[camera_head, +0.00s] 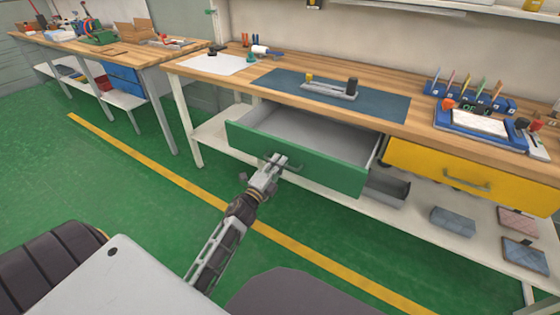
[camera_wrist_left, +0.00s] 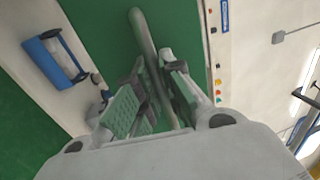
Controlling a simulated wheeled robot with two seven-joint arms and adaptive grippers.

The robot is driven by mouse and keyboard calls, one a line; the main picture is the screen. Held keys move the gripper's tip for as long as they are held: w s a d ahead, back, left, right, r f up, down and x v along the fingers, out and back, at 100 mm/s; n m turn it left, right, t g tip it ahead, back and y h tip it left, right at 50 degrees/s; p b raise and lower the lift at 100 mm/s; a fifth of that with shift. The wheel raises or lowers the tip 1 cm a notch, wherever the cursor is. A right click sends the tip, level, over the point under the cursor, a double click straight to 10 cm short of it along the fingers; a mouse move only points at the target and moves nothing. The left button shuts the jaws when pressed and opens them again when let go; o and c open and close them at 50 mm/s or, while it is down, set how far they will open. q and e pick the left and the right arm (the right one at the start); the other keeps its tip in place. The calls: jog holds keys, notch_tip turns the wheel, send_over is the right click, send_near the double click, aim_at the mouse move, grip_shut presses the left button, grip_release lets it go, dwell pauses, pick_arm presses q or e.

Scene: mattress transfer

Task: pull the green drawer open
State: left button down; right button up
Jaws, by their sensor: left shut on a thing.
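The green drawer (camera_head: 330,168) stands pulled out from under the wooden workbench in the head view, and its grey inside shows as empty. My left gripper (camera_head: 277,163) is at the middle of the drawer's front, shut on the drawer handle (camera_wrist_left: 150,60). In the left wrist view the two fingers of my left gripper (camera_wrist_left: 150,97) stand on either side of the grey handle bar, with the green drawer front (camera_wrist_left: 105,22) behind. My right gripper shows in neither view.
A yellow drawer (camera_head: 420,170) sits closed to the right. The workbench (camera_head: 228,79) carries a blue mat, papers and tools. A lower shelf (camera_head: 415,222) holds a grey bin (camera_head: 388,190) and several boxes. Green floor with a yellow line (camera_head: 130,155) lies in front.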

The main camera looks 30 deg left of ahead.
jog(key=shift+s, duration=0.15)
pick_arm(q)
jog(key=c, duration=1.5)
grip_release()
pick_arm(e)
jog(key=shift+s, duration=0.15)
pick_arm(q)
jog(key=shift+s+a+f, duration=0.1)
jog(key=shift+s+f, duration=0.3)
jog(key=shift+s, duration=1.55)
jog(key=shift+s+a+f, duration=0.1)
jog(key=shift+s+f, duration=0.25)
jog(key=shift+s, duration=1.65)
jog(key=shift+s+a+f, duration=0.1)
jog(key=shift+s+f, duration=0.3)
jog(key=shift+s, duration=1.55)
jog(key=shift+n, duration=0.3)
